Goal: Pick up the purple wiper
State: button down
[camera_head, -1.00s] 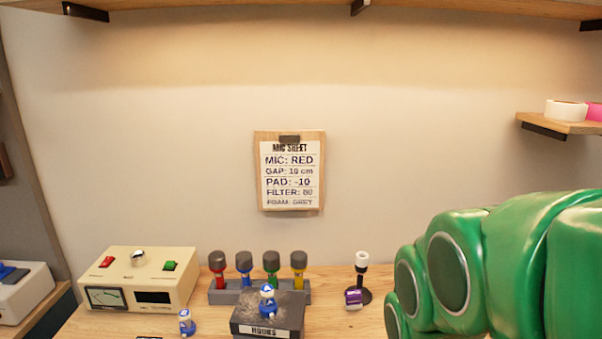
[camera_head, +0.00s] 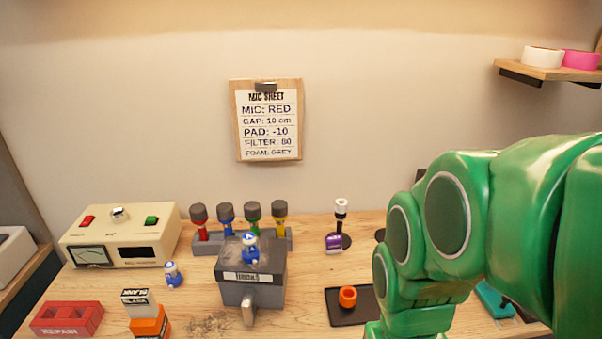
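A small purple block-like thing with a pale band (camera_head: 333,242), the only purple thing on the bench and likely the wiper, sits on the wooden bench right of centre. It is at the foot of a small dark stand with a white top (camera_head: 341,206); I cannot tell whether they touch. My green arm fills the right side of the view and runs out at the bottom edge. My gripper is not in view. Nothing covers the purple thing, and my arm is to its right, apart from it in the picture.
Left of it stand a rack (camera_head: 208,247) of several coloured microphones and a grey box (camera_head: 236,292) with a blue-white figure (camera_head: 250,248) on top. A teal object (camera_head: 494,300) lies right of my arm.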

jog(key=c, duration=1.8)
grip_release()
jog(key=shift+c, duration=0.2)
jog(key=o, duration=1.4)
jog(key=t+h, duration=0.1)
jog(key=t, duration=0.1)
send_over(333, 236)
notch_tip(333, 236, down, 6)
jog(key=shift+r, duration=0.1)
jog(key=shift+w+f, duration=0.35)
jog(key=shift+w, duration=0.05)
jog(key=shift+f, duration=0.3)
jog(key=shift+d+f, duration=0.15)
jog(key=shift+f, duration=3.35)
